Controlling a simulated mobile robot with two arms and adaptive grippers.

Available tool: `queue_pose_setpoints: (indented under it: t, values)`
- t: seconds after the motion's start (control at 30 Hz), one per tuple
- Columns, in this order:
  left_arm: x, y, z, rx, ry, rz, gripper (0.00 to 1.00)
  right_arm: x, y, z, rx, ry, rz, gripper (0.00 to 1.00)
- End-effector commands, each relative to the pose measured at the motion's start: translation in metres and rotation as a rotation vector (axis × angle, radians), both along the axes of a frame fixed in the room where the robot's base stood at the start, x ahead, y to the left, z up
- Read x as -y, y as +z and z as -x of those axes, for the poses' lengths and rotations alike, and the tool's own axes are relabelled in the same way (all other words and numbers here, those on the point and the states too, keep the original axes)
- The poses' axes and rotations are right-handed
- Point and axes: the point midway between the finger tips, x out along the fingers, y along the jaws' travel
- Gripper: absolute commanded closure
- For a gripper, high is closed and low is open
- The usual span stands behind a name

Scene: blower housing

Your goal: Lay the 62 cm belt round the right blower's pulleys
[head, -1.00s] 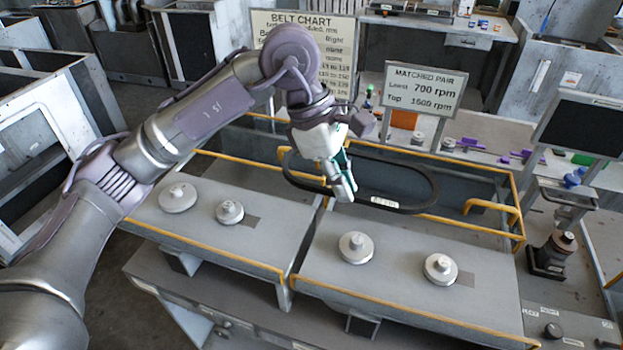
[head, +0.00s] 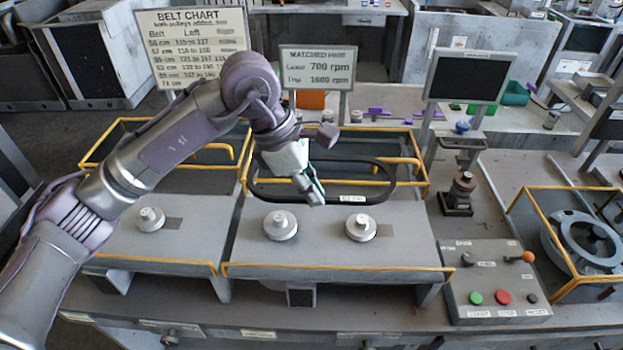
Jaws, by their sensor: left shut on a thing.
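My left gripper (head: 312,192) is shut on the black belt (head: 380,190), holding its near side. The belt hangs as a long loop above the back of the right blower's deck (head: 330,247), and a small pale label shows on it. The right blower's two pulleys, the left one (head: 280,226) and the right one (head: 361,227), stand bare on that deck, nearer than the belt. The belt is apart from both pulleys. My right gripper is not in view.
The left blower's deck (head: 180,240) shows one pulley (head: 150,219); my left arm covers part of it. Yellow rails (head: 340,272) edge the decks. A control box (head: 495,285) with buttons and a lever stands right. Behind are a belt chart (head: 190,45) and a matched-pair sign (head: 318,68).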

Motion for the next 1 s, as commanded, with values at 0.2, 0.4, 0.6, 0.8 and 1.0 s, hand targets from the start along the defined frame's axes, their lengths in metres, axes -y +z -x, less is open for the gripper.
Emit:
queue_pose_setpoints:
  t: [0.2,0.4,0.6,0.8,1.0]
  values:
    - [0.000,-0.030,0.000,-0.002,-0.001,-0.001,1.00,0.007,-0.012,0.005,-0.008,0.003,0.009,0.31]
    - [0.000,-0.054,0.000,-0.002,0.000,0.000,1.00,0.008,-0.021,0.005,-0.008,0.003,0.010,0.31]
    - [0.000,-0.077,0.000,-0.002,-0.001,-0.001,1.00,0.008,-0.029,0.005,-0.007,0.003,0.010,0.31]
    - [0.000,-0.100,0.000,-0.001,0.001,0.000,1.00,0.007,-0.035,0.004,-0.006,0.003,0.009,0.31]
    - [0.000,-0.119,0.000,0.002,0.000,0.000,1.00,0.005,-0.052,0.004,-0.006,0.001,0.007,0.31]
